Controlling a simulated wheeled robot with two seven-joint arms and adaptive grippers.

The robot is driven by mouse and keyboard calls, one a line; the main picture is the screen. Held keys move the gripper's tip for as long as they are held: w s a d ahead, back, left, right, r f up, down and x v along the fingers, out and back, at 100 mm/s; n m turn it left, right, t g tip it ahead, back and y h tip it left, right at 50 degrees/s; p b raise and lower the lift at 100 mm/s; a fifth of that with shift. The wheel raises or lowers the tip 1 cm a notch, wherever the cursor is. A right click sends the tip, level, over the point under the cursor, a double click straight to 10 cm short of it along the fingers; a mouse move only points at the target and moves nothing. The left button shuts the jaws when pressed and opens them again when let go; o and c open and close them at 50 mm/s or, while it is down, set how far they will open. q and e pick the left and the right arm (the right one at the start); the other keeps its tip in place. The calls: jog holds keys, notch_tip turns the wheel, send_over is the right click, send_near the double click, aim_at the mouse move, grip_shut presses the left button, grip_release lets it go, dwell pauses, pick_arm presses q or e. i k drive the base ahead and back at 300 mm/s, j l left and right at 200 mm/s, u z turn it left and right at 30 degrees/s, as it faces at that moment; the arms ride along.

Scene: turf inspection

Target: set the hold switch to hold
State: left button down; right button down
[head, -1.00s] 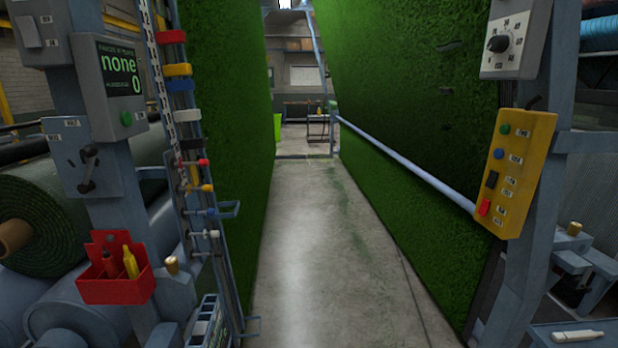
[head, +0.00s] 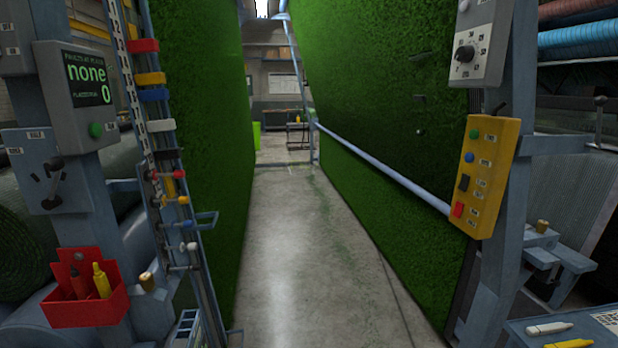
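A yellow control box (head: 485,178) hangs on the grey post at the right. A grey lever panel (head: 38,192) with a dark lever (head: 54,180) is on the left post. Neither of my grippers is in view.
A display (head: 88,86) reading "none" and "0" and a red bin (head: 95,312) are at left. A dial box (head: 478,45) sits above the yellow box. Green turf walls (head: 385,90) flank a clear concrete aisle (head: 300,250). A side table (head: 510,332) stands at lower right.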

aim_at(457, 211)
jog(key=z, duration=1.3)
